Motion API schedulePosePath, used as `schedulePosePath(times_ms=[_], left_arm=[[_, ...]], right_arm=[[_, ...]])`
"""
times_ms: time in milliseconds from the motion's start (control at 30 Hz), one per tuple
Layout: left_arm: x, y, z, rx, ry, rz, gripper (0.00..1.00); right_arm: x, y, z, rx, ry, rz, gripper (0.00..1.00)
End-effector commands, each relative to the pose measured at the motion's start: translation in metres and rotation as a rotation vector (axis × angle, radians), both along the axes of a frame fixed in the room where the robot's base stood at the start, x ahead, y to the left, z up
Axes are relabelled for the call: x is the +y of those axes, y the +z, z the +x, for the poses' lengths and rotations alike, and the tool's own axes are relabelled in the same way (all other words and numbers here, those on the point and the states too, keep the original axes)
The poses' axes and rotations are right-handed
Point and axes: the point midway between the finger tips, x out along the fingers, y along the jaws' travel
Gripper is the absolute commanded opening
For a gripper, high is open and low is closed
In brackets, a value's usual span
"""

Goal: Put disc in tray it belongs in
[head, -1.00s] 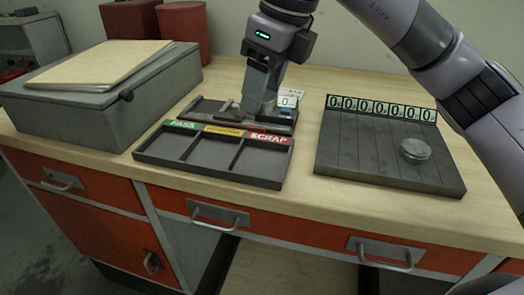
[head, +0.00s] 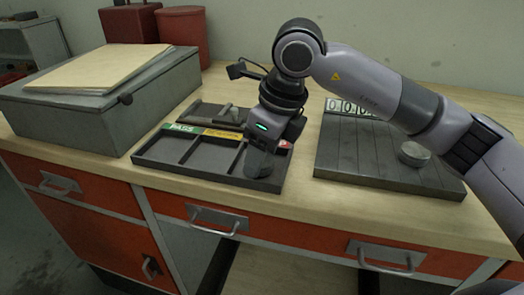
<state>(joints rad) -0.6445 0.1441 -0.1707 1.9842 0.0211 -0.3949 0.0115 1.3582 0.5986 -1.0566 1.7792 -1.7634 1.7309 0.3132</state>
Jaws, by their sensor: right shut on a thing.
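The three-compartment tray (head: 160,158) lies on the workbench, with a green PASS label, a yellow middle label and a red SCRAP label mostly covered. My right gripper (head: 259,172) points down at the right-hand, SCRAP compartment. It is shut on a disc that is largely hidden at the fingertips; I cannot tell whether the disc touches the compartment floor. Another grey metal disc (head: 414,153) lies on the grooved dark plate (head: 345,160) at the right. My left gripper is not in view.
A dark gauge stand (head: 205,112) sits just behind the tray. A grey box (head: 95,110) with a board on top stands at left. Red containers (head: 183,38) are at the back. Numbered labels on the plate are partly behind my arm. Bare wood lies between tray and plate.

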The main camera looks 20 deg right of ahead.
Motion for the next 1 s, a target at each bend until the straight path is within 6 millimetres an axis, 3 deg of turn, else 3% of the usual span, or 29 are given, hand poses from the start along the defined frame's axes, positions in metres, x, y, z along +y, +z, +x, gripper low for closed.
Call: schedulePosePath(times_ms=[133, 167, 200, 600, 1000], left_arm=[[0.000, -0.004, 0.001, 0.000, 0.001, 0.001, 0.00], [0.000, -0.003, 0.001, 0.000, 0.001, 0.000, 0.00], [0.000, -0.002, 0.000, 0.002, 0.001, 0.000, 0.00], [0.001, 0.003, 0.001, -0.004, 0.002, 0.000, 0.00], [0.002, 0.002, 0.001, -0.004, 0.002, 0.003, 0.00]], right_arm=[[0.000, -0.004, 0.000, -0.001, 0.000, 0.001, 0.11], [0.000, -0.003, 0.000, 0.000, 0.000, 0.000, 0.62], [0.000, -0.003, 0.000, 0.000, 0.000, 0.000, 0.66], [-0.001, 0.005, 0.000, -0.001, 0.000, 0.001, 0.66], [-0.016, 0.085, -0.016, -0.003, 0.000, 0.001, 0.66]])
